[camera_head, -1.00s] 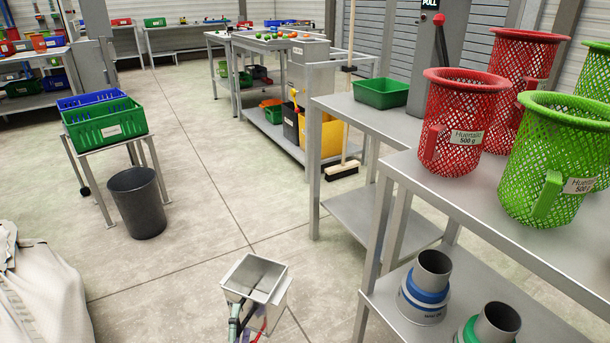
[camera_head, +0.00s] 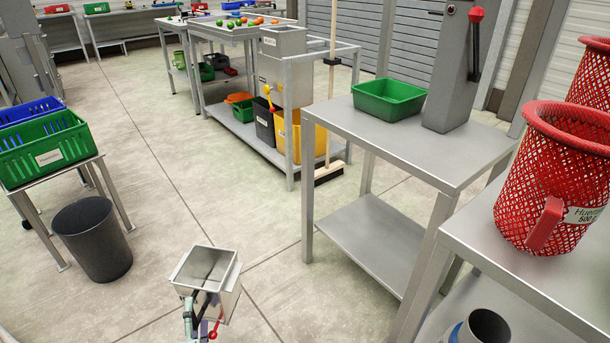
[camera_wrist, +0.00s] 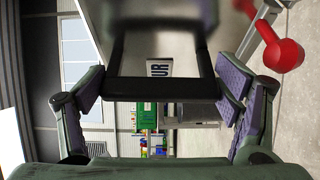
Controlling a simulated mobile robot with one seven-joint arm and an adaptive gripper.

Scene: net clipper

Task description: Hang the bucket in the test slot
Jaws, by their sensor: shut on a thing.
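A square, open-topped grey metal bucket (camera_head: 207,272) is at the bottom of the head view, above the floor and apart from the tables. It looks empty. My gripper (camera_head: 208,318) is below it in that view, partly cut off by the frame. In the wrist view my gripper (camera_wrist: 160,88) has a dark handle-like frame (camera_wrist: 160,89) between its purple-padded fingers. The blurred grey shape above it appears to be the bucket. I see no label marking the test slot. A similar metal box (camera_head: 283,70) stands at the cart.
A grey post with a red-knobbed lever (camera_head: 476,15) and a green tray (camera_head: 389,100) stand on the metal table (camera_head: 450,160). The cart holds a yellow bin (camera_head: 300,137). A black bin (camera_head: 92,240) stands left. Red mesh baskets (camera_head: 550,190) are right. Floor between is clear.

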